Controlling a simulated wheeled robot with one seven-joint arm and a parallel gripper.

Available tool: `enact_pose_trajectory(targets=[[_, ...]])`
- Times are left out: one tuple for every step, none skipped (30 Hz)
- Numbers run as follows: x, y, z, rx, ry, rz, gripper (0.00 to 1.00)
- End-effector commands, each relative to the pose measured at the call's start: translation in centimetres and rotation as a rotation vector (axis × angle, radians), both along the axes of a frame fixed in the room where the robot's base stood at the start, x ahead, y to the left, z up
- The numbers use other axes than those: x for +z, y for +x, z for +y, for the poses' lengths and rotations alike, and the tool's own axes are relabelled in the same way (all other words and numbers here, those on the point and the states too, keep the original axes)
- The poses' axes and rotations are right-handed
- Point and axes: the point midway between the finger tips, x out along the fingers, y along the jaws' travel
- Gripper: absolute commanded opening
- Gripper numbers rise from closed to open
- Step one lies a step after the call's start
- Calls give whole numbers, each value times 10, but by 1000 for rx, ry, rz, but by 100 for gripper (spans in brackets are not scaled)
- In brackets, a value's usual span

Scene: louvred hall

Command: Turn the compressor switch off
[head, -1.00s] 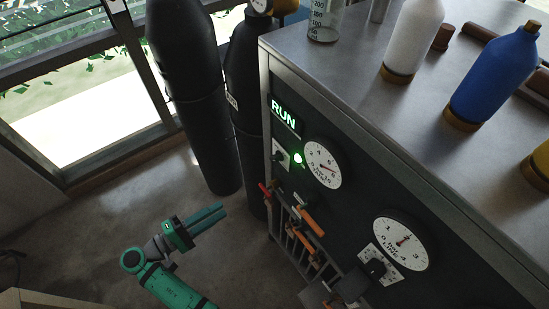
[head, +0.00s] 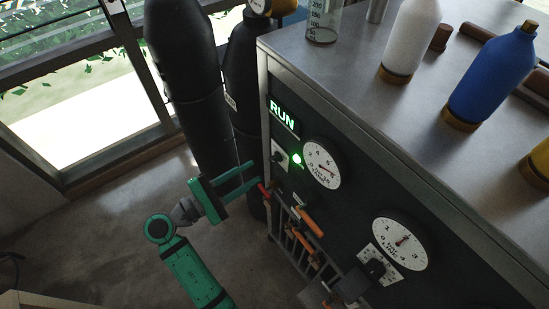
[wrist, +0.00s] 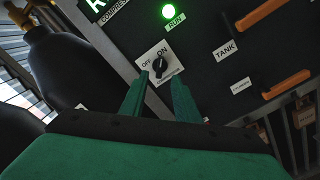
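The compressor switch is a black knob (wrist: 160,64) on a white plate marked OFF and ON, centred ahead of my fingers in the wrist view. Its pointer looks turned toward ON. In the head view the switch (head: 279,157) sits under the lit RUN sign (head: 283,115). A green RUN lamp (wrist: 169,12) glows beside it; the lamp also shows in the head view (head: 296,160). My gripper (head: 255,176) is open and empty, its two green fingers pointing at the panel. In the wrist view the fingertips are below the knob and look apart from it.
Orange-handled levers (head: 312,221) stick out of the panel to the lower right of the switch. Two dark gas cylinders (head: 190,90) stand to the left. A round gauge (head: 322,165) is right of the lamp. Bottles stand on the cabinet top (head: 350,75).

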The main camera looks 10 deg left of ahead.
Motion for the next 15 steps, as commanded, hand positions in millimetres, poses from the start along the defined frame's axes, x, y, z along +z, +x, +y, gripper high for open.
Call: enact_pose_trajectory(targets=[[0, 4, -4, -1, 0, 0, 29], [0, 7, -7, -1, 0, 0, 29], [0, 10, -11, -1, 1, 1, 29], [0, 13, -13, -1, 0, 0, 29], [0, 15, -16, -1, 0, 0, 29], [0, 19, -19, -2, 1, 0, 29], [0, 21, -22, -2, 1, 0, 29], [0, 24, -24, -1, 1, -1, 29], [0, 27, -27, -1, 2, 0, 29], [0, 30, -30, -1, 2, 0, 29], [0, 32, -32, -1, 1, 0, 29], [0, 36, -36, -1, 1, 0, 29], [0, 38, -38, -2, 1, 0, 29], [0, 41, -40, -1, 1, -1, 29], [0, 44, -44, -1, 1, -1, 29]])
